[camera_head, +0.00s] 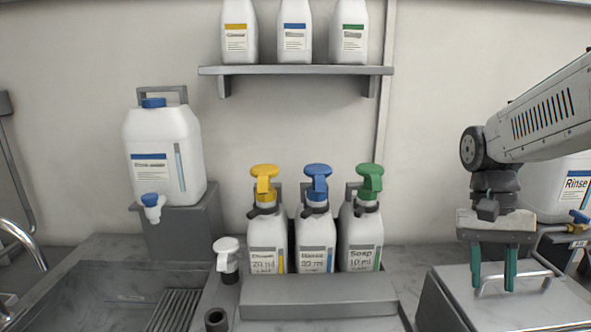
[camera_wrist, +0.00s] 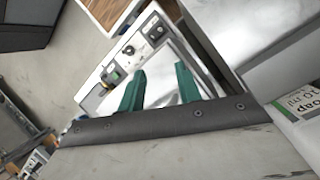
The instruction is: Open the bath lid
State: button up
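The bath is a grey metal box at the right of the head view, and its lid (camera_head: 455,300) is down. A thin bar handle (camera_head: 547,283) stands on the lid. My gripper (camera_head: 493,284) points down over the lid, its two green fingers apart with a gap between them. The fingertips are close to the handle and overlap it in the head view; I cannot tell whether the bar lies between them. In the wrist view my gripper (camera_wrist: 160,80) also shows open, over a shiny metal surface; the handle is not clear there.
Three pump bottles (camera_head: 315,240) stand in a grey holder left of the bath. A white Rinse container (camera_head: 560,195) is behind my arm. A sink (camera_head: 110,295) is at the left. The wrist view shows a control panel (camera_wrist: 140,50) with a knob beside the metal surface.

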jog(key=s+a+n+t, duration=0.5)
jog(key=s+a, duration=0.2)
jog(key=s, duration=0.5)
jog(key=shift+a+r+n, duration=0.15)
jog(key=shift+r+n, duration=0.2)
jog(key=shift+n, duration=0.05)
jog(key=shift+s+r, duration=0.2)
jog(key=shift+r, duration=0.05)
jog(key=shift+c, duration=0.3)
jog(key=shift+a+r+t, duration=0.1)
jog(key=shift+r+t, duration=0.05)
jog(key=shift+t, duration=0.15)
grip_shut()
jog(key=m+t, duration=0.2)
jog(key=m, duration=3.4)
send_near(523, 295)
jog(key=shift+g, duration=0.3)
jog(key=x, duration=0.5)
jog(key=shift+w+r, duration=0.1)
jog(key=shift+w, duration=0.15)
